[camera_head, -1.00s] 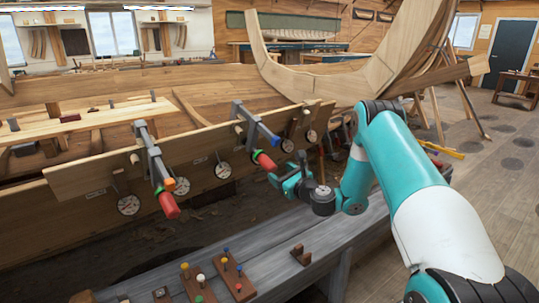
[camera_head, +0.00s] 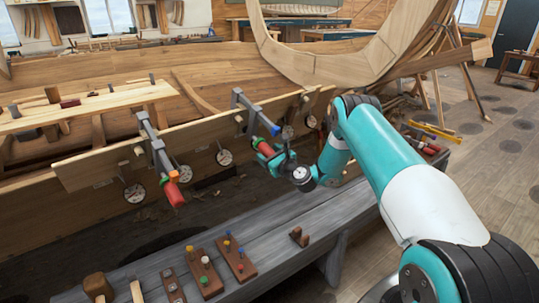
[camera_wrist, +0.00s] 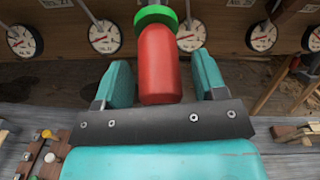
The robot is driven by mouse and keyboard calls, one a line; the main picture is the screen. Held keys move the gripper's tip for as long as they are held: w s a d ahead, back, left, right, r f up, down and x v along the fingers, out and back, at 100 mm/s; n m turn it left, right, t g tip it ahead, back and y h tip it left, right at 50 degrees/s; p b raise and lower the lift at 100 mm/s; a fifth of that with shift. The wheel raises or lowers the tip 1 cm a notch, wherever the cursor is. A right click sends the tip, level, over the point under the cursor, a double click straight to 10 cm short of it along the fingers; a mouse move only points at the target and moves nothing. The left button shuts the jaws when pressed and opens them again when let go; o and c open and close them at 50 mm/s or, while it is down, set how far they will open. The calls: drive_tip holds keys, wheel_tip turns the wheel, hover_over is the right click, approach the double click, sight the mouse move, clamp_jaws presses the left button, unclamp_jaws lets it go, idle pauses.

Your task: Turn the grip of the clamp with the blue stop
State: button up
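The clamp with the blue stop (camera_head: 274,130) has a grey frame (camera_head: 245,107) hooked over the plank's upper edge. Its red grip (camera_wrist: 159,70) points toward me in the wrist view, with a green collar (camera_wrist: 155,17) at its far end. My gripper (camera_head: 266,152) is at this grip in the head view and partly covers it. In the wrist view its teal fingers (camera_wrist: 160,62) stand on either side of the red grip. A narrow gap shows on both sides, so the gripper looks open around the grip.
A second clamp (camera_head: 158,150) with an orange stop and red grip is on the plank to the left. Round dials (camera_head: 224,157) line the plank. Below, a grey bench (camera_head: 270,235) carries wooden blocks with coloured pegs (camera_head: 205,265).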

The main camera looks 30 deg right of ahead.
drive_tip(key=c, duration=0.8)
drive_tip(key=shift+c, duration=0.2)
drive_tip(key=shift+f, duration=0.1)
